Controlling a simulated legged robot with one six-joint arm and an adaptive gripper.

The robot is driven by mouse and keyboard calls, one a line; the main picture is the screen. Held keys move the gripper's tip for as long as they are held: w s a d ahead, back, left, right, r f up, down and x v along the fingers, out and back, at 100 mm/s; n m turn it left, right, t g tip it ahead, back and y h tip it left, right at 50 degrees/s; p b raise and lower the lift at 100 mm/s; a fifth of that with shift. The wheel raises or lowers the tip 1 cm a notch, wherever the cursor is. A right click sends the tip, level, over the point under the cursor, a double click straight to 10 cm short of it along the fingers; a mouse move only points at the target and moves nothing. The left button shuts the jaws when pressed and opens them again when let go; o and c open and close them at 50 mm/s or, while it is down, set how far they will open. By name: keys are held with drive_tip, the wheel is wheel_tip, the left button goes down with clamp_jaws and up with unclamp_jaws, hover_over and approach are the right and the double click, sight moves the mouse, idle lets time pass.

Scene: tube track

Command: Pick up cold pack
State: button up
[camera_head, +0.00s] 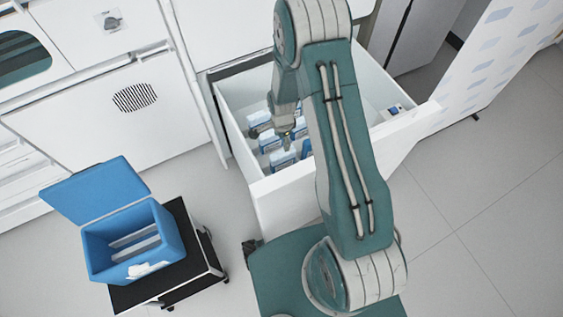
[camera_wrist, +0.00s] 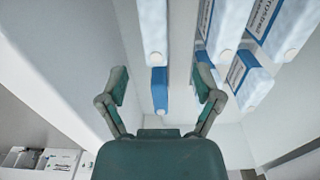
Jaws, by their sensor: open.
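Several blue and white cold packs (camera_head: 284,158) stand in the open white drawer (camera_head: 259,203). In the wrist view, larger white packs with blue labels (camera_wrist: 247,78) are at the upper right, and one white pack (camera_wrist: 153,32) is at the top middle. A smaller blue pack (camera_wrist: 159,90) lies between the fingers' lines in the picture. My gripper (camera_head: 274,137) reaches down into the drawer over the packs. In the wrist view my gripper (camera_wrist: 160,88) has its two fingers apart, with nothing visibly clamped. My arm hides part of the drawer.
A blue cooler box (camera_head: 176,236) with its lid open stands on a black-topped cart (camera_head: 205,262) at the left and holds some white items. White cabinets (camera_head: 110,110) stand behind. The drawer walls are close around my gripper. Free floor (camera_head: 470,240) shows at right.

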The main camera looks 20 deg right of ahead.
sight(282, 153)
wheel_tip(282, 153, down, 4)
drive_tip(key=shift+a+f, duration=0.15)
drive_tip(key=shift+f, duration=0.05)
drive_tip(key=f, duration=0.5)
drive_tip(key=shift+s+d+f, duration=0.1)
drive_tip(key=shift+s+d, duration=0.1)
drive_tip(key=shift+s, duration=0.1)
clamp_jaws()
